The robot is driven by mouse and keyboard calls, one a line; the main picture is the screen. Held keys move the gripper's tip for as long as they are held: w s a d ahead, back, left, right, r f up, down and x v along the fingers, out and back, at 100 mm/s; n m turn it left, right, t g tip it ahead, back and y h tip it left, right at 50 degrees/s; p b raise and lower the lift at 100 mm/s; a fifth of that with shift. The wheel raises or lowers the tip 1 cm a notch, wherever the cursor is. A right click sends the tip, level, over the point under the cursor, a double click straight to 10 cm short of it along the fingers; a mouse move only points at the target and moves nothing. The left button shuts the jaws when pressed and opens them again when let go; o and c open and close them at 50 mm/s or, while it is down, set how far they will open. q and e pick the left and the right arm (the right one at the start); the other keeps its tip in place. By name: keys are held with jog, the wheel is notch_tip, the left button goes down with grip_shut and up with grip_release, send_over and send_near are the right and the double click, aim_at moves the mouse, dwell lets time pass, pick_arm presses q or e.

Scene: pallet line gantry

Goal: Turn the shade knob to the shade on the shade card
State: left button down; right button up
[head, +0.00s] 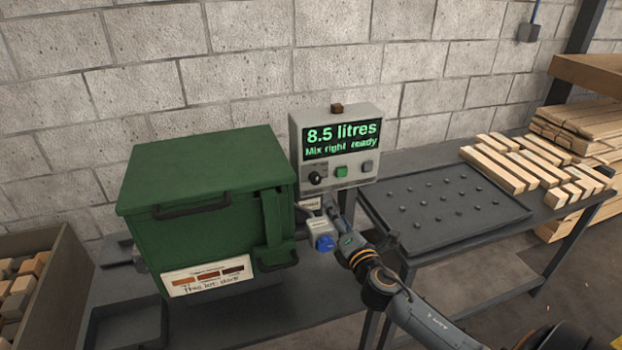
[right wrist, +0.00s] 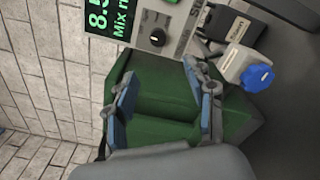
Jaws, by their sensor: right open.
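The control box (head: 335,140) stands beside the green tank and its display reads "8.5 litres" and "Mix right ready". A black knob (head: 317,178) with a pale mark, which appears to be the shade knob, sits at its lower left; it also shows in the right wrist view (right wrist: 157,38). Its setting is too small to read. The shade card (head: 208,276) on the tank's front has three brown swatches and handwriting that seems to read "This lot: dark". My right gripper (head: 332,208) is open and empty below the control box; its two blue-padded fingers (right wrist: 159,75) are apart, short of the knob.
The green tank (head: 205,180) stands left of the control box. A blue knob (head: 324,243) on a pale fitting is close to my right gripper. A green button (head: 341,171) and a grey button (head: 367,166) are beside the black knob. A dark tray (head: 440,205) lies right.

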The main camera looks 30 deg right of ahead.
aim_at(317, 181)
jog(key=p+x, duration=0.1)
jog(key=x, duration=1.1)
jog(key=shift+w+d+r, duration=0.1)
jog(key=shift+w+r, duration=0.1)
jog(key=shift+w, duration=0.1)
jog(key=shift+w+d, duration=0.1)
jog(key=shift+w, duration=0.6)
grip_shut()
